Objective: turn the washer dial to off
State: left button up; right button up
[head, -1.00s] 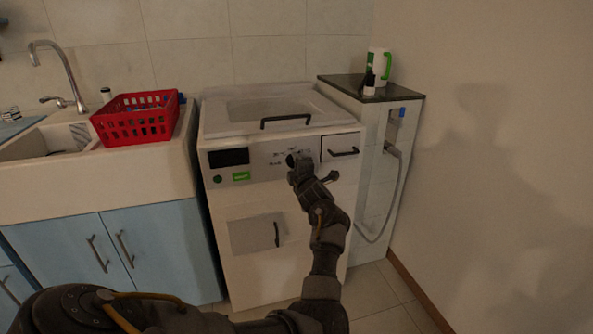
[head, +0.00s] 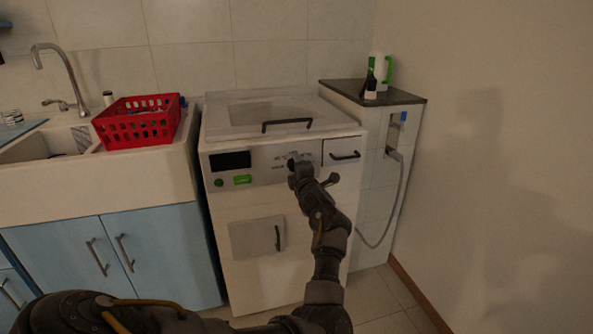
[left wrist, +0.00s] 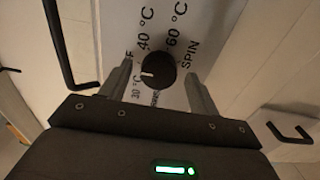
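The washer dial (left wrist: 158,71) is a round black knob with a short white mark near its left edge. Printed labels ring it on the light panel: 40 °C, 60 °C, SPIN, 30 °C and a partly hidden word ending in F at the left. My left gripper (left wrist: 160,85) is open, with one finger on each side of the dial and a visible gap to both sides. In the head view, my left gripper (head: 299,172) is at the front panel of the washer (head: 262,250) and mostly hides the dial. My right gripper is not in view.
A handled drawer (head: 342,152) lies right of the dial, and the lid handle (head: 287,124) sticks out above. A red basket (head: 138,122) stands by the sink at left. A side cabinet (head: 372,92) with bottles and a hose stands at right.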

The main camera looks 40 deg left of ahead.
pick_arm(q)
jog(key=s+d+m+p, duration=0.6)
jog(key=d+m+p, duration=0.3)
jog(key=m+p, duration=0.8)
jog(key=s+d+f+m+h, duration=0.2)
jog(key=s+f+m+h, duration=0.1)
jog(key=f, duration=0.7)
jog(key=s+d+f+m+h, duration=0.2)
jog(key=s+f+m, duration=0.3)
jog(key=f, duration=0.6)
jog(key=s+d+f+m+h, duration=0.2)
jog(key=s+f+m+h, duration=0.2)
jog(key=f, duration=0.7)
jog(key=shift+s+d+g, duration=0.2)
jog(key=shift+s+g, duration=0.2)
jog(key=shift+s, duration=0.15)
